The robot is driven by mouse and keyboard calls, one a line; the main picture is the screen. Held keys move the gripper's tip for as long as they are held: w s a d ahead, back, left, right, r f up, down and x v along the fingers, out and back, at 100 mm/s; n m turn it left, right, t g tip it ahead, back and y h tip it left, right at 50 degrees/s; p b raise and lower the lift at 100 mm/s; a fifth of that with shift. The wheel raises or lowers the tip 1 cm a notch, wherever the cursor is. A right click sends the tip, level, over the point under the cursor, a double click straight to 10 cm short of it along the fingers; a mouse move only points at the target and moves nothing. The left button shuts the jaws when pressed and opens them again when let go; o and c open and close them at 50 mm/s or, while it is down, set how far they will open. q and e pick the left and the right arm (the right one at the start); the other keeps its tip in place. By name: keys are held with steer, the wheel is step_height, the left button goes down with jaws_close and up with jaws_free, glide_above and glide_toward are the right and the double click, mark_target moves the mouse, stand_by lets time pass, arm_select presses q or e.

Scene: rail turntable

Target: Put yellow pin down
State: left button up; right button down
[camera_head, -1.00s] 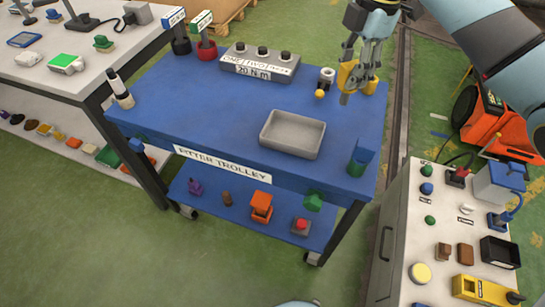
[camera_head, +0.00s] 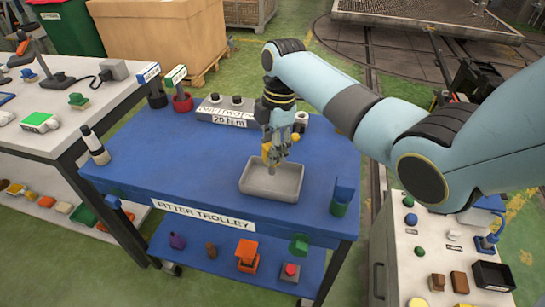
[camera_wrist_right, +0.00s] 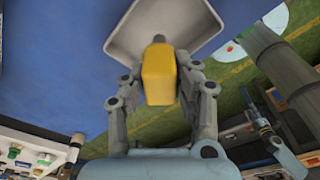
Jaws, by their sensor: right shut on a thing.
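The yellow pin (camera_wrist_right: 158,78) is a yellow block with a grey tip. In the right wrist view it sits between the two fingers of my right gripper (camera_head: 272,152), which is shut on it. In the head view the fingers mostly hide the pin, and it hangs over the grey tray (camera_head: 268,190). The tray also shows behind the pin in the wrist view (camera_wrist_right: 197,22). The pin appears above the tray; I cannot tell whether its tip touches it. My left gripper is not in view.
The tray stands on the blue fitter trolley (camera_head: 190,165).

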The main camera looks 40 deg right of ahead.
step_height(320, 180, down, 3)
steer(key=shift+r, duration=0.2)
steer(key=shift+f, duration=0.4)
steer(key=c, duration=1)
jaws_free()
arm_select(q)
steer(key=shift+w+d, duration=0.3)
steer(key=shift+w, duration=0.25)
